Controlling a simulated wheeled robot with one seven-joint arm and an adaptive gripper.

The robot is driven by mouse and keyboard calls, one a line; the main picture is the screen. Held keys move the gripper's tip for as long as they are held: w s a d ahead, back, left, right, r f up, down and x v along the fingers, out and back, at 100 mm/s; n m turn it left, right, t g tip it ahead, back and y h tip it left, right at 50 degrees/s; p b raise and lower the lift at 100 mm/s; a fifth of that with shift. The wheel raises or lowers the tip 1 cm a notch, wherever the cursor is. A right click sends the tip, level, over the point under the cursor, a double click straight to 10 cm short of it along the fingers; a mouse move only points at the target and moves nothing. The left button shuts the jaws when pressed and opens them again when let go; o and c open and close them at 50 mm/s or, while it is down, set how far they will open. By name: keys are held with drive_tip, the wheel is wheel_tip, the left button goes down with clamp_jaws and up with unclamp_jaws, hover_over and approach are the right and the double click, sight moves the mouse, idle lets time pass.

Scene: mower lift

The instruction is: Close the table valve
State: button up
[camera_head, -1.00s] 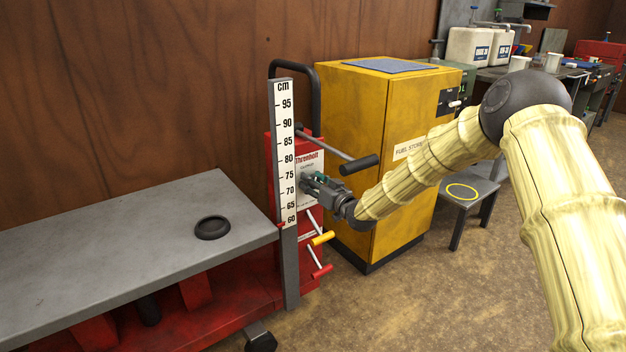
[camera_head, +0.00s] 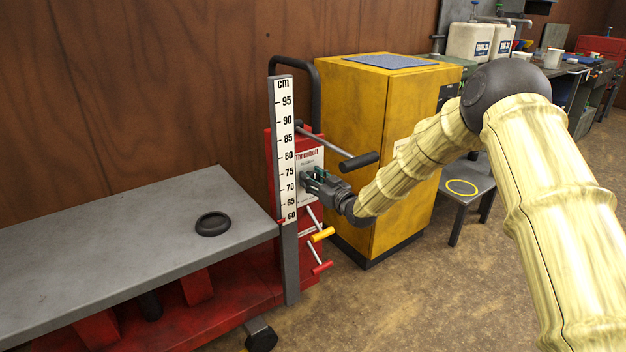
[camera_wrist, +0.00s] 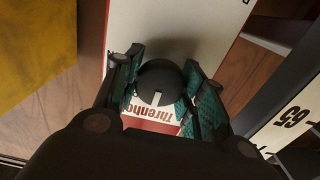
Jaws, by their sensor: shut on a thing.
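The table valve is a round black knob (camera_wrist: 160,84) with a pale line on it, on the white label panel of the red lift column (camera_head: 312,273). In the wrist view it sits between the two green-padded fingers of my gripper (camera_wrist: 163,92), which is shut on it. The pale line points toward the bottom of that view. In the head view my gripper (camera_head: 311,178) reaches the panel from the right, and its fingers hide the knob. The grey lift table (camera_head: 110,240) extends to the left of the column.
A black-gripped lever (camera_head: 359,160) juts out above my gripper. Yellow (camera_head: 323,234) and red (camera_head: 322,268) handled levers stick out below it. A cm scale (camera_head: 286,150) stands just left. A yellow fuel cabinet (camera_head: 350,110) stands behind, and a black ring (camera_head: 212,224) lies on the table.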

drive_tip(key=o, duration=1.1)
drive_tip(key=shift+c, duration=0.2)
drive_tip(key=v, duration=1.2)
